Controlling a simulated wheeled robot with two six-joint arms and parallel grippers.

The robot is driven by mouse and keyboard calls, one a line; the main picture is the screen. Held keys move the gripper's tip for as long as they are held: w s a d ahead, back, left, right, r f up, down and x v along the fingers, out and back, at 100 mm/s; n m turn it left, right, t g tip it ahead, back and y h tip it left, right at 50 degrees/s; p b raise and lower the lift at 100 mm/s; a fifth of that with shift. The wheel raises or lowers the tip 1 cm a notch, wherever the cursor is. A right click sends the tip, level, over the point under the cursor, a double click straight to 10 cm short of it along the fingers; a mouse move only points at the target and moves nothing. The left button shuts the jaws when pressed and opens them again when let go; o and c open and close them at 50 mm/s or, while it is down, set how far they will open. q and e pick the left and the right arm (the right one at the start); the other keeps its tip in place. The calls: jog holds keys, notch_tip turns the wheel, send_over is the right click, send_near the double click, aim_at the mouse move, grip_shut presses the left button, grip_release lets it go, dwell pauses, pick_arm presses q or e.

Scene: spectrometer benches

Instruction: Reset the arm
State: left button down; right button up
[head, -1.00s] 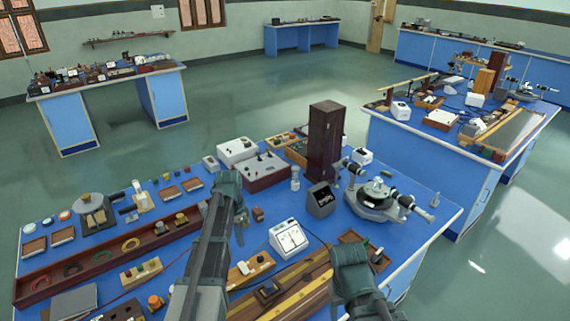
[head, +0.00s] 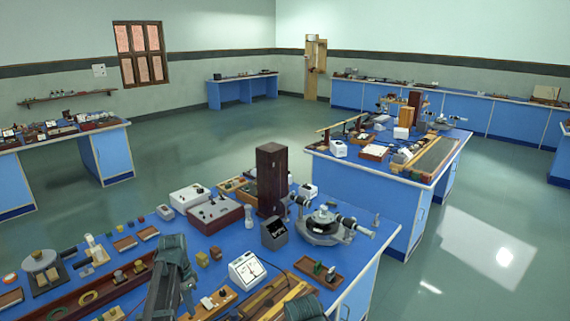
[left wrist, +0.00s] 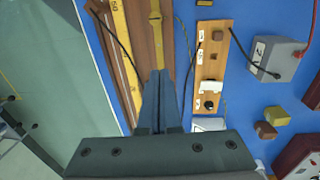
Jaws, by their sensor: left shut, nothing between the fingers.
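My left gripper (head: 187,288) hangs over the blue bench in the lower left of the head view. In the left wrist view its fingers (left wrist: 158,78) are together and empty, above wooden strips. My right gripper (head: 305,308) is at the bottom edge of the head view, mostly cut off, and its fingers do not show. The spectrometer (head: 322,226) stands on the bench to the right of both. A white-faced meter (head: 246,270) sits between the two grippers.
The near bench also holds a tall dark wooden box (head: 272,180), a small dark box (head: 273,233), a brown tray (head: 315,270) and a wooden terminal strip (left wrist: 212,65). A second blue bench (head: 370,175) stands behind. Open green floor (head: 230,125) lies between the benches.

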pick_arm(q)
jog(key=s+d+f+n+y+b, duration=0.2)
jog(key=s+d+n, duration=0.2)
jog(key=s+d, duration=1.5)
jog(key=d, duration=0.3)
jog(key=shift+s+d+n+t, duration=0.2)
jog(key=shift+s+n+t, duration=0.1)
jog(key=shift+s, duration=0.05)
pick_arm(e)
jog(key=shift+s+f, duration=0.2)
jog(key=shift+f, duration=0.3)
jog(key=shift+s+f, duration=0.15)
jog(key=shift+f, duration=0.3)
